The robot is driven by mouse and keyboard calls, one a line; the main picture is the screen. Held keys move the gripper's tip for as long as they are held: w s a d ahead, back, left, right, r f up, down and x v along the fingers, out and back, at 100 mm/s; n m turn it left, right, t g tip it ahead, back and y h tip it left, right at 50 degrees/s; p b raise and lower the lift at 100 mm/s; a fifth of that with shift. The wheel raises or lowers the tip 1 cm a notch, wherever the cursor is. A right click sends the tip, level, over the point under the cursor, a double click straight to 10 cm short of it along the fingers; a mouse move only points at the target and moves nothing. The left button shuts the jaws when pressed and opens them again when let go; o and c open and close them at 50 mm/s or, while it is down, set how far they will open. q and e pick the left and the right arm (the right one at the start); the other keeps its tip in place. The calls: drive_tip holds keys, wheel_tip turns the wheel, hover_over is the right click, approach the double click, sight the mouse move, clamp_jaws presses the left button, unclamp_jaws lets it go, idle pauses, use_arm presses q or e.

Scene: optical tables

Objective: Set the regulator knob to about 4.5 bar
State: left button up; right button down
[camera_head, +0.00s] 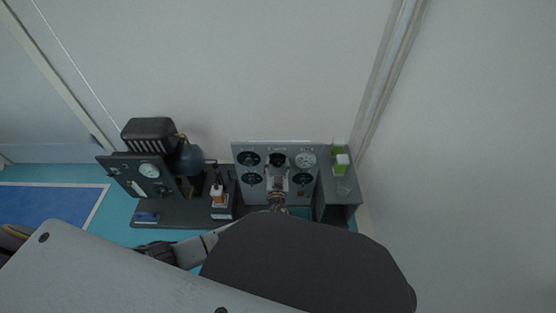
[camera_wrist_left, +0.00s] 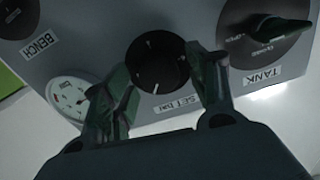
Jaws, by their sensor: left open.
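The black round regulator knob (camera_wrist_left: 157,62) sits on the grey panel above a "SET bar" label, with small white marks on its face. It also shows at the top middle of the panel in the head view (camera_head: 277,159). My left gripper (camera_wrist_left: 165,82) is open, with one finger on each side of the knob's lower part; I cannot tell whether they touch it. In the head view the gripper (camera_head: 277,177) is in front of the panel just below the knob. The white round gauge (camera_wrist_left: 76,97) is partly behind the left finger; its reading is too small to tell.
A dark valve handle (camera_wrist_left: 280,25) labelled TANK and a dial (camera_wrist_left: 15,16) labelled BENCH flank the knob. In the head view, a dark apparatus (camera_head: 150,170) stands left of the grey panel (camera_head: 240,148), and green-and-white items (camera_head: 341,164) sit on a grey box at right.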

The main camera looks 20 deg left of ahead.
use_arm(q)
drive_tip(key=shift+w, duration=0.15)
drive_tip(key=shift+c, duration=0.7)
drive_tip(key=c, duration=0.9)
drive_tip(key=shift+o, duration=0.2)
drive_tip(key=shift+m, duration=0.3)
